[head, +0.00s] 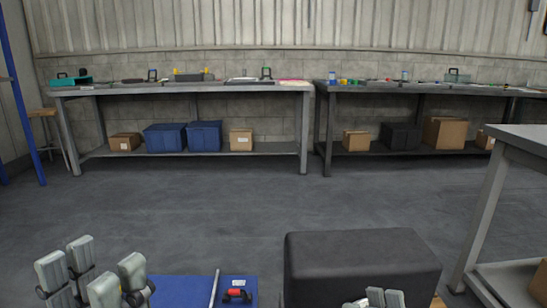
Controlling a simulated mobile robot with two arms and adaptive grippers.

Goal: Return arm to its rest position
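My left gripper (92,272) shows in the lower left corner of the head view. Its grey finger parts stand in two groups with a gap between them, and I see nothing held in the gap. My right gripper (380,298) shows only in part at the bottom edge, in front of a dark grey block. Its fingertips are cut off, so its opening is hidden.
A blue surface (180,290) at the bottom bears a red and black tool (236,295) and a pale rod (214,288). The dark block (362,262) stands right of it. A grey table (528,140) is at right. Two workbenches (190,89) (425,89) line the wall; open floor lies before them.

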